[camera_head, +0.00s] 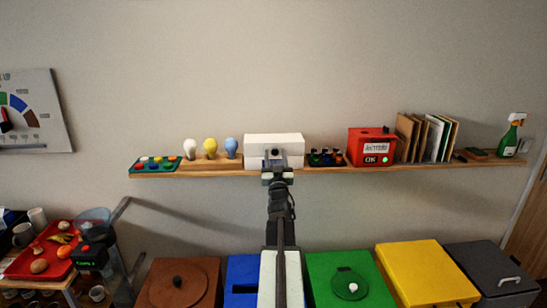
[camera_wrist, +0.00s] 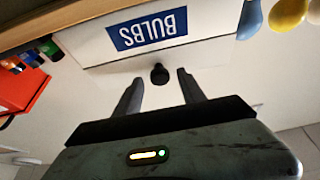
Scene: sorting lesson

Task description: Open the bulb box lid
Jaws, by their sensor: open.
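The white bulb box (camera_head: 260,140) stands on the wall shelf, and its lid looks closed. In the wrist view, which is upside down, the box (camera_wrist: 97,50) shows a blue BULBS label (camera_wrist: 148,28). A small dark knob (camera_wrist: 159,74) sticks out from its white lid. My gripper (camera_head: 277,174) is in front of the box. In the wrist view my gripper (camera_wrist: 158,80) is open, with the knob between its two fingertips in the picture. A gap shows on each side of the knob. My arm hides part of the box's lower front in the head view.
On the shelf (camera_head: 340,170), light bulbs (camera_head: 210,147) stand left of the box. Small dark bottles (camera_head: 326,157) and a red box (camera_head: 371,147) stand to its right. Coloured bins (camera_head: 350,280) stand below, and a red tray (camera_head: 40,262) is at left.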

